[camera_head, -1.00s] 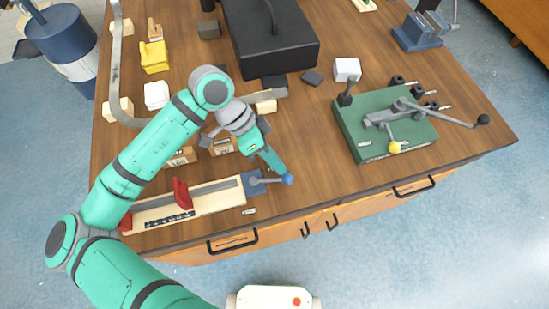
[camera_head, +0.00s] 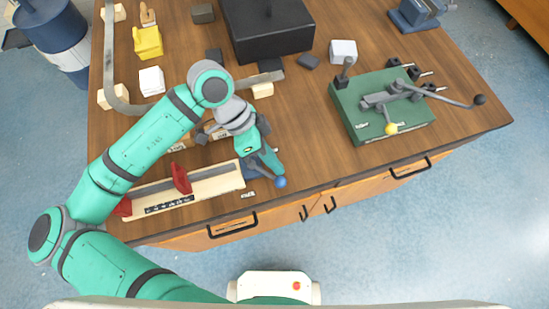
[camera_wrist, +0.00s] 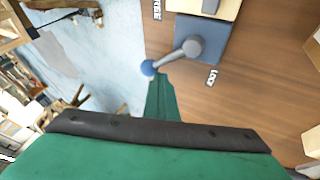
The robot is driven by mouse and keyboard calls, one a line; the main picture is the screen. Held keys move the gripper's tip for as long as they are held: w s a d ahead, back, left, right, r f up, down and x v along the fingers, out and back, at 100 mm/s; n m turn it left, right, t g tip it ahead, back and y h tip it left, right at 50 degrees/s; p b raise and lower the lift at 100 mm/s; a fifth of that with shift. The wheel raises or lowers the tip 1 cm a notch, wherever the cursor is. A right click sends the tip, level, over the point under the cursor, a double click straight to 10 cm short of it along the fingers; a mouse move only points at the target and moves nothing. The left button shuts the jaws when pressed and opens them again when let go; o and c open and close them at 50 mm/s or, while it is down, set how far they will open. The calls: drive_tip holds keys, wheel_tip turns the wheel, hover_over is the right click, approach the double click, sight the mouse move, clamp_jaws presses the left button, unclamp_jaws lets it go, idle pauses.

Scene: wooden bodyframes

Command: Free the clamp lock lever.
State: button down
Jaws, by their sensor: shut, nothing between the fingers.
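The clamp (camera_head: 212,181) is a pale bar with red jaws along the front left of the table. At its right end is a blue block (camera_wrist: 200,40) with a grey lock lever (camera_wrist: 180,54) ending in a blue ball (camera_head: 281,182). A label reading LOCK (camera_wrist: 212,76) lies beside it. In the wrist view the lever slants from its pivot toward the table's front edge. My gripper (camera_head: 276,170) is shut and empty, its tip right at the ball on the lever's side. I cannot tell whether they touch. In the head view my gripper hides most of the lever arm.
A black case (camera_head: 265,35) stands behind. Small blocks lie behind my arm. The table between clamp and green box is clear.

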drive_tip(key=shift+s+d, duration=0.2)
drive_tip(key=shift+s, duration=0.3)
drive_tip(key=shift+s+d, duration=0.2)
drive_tip(key=shift+s, duration=0.3)
drive_tip(key=shift+s+d, duration=0.1)
drive_tip(key=shift+s+a, duration=0.15)
drive_tip(key=shift+a, duration=0.25)
drive_tip(key=shift+s+a, duration=0.2)
drive_tip(key=shift+a, duration=0.15)
idle(0.5)
drive_tip(key=w+d, duration=0.2)
drive_tip(key=w, duration=0.1)
drive_tip(key=shift+w+d+r, duration=0.1)
drive_tip(key=shift+w+r, duration=0.1)
drive_tip(key=shift+r, duration=0.2)
drive_tip(key=w+r, duration=0.5)
drive_tip(key=r, duration=0.3)
drive_tip(key=shift+w+a+r, duration=0.15)
drive_tip(key=shift+w+a, duration=0.05)
drive_tip(key=shift+a, duration=0.2)
